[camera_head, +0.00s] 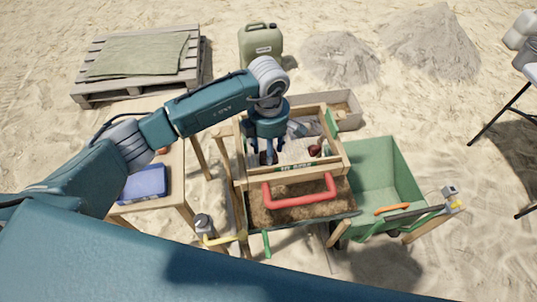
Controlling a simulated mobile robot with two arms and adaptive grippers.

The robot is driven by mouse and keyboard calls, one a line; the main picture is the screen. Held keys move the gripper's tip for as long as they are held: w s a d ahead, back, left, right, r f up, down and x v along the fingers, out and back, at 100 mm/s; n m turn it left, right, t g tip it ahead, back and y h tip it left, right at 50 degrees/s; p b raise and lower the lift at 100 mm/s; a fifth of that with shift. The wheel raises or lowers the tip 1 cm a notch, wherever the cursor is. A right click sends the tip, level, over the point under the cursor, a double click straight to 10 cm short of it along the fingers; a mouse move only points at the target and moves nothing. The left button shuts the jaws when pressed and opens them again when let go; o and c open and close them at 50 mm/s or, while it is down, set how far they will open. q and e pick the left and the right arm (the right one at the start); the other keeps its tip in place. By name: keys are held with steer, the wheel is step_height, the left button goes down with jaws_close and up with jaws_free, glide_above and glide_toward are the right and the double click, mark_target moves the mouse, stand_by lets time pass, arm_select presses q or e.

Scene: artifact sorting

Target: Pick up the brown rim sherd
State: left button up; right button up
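A wooden sieve box (343,158) with a label on its front board stands at the centre. A small dark reddish-brown piece (315,150) lies inside it at the right; it may be the brown rim sherd, but it is too small to be sure. My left gripper (268,159) points down into the left part of the box, to the left of that piece and apart from it. The fingertips are small and dark, and what is between or under them is hidden. My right gripper is not in view.
A green wheelbarrow (385,165) stands right of the box, and soil (300,208) with a red handle (300,200) is in front. A wooden table with a blue case (143,184) is at left. A pale crate (350,108) is behind the box. Open sand lies at right.

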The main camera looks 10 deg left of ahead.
arm_select(q)
steer(key=c, duration=0.7)
steer(key=shift+c, duration=0.2)
steer(key=shift+r, duration=0.2)
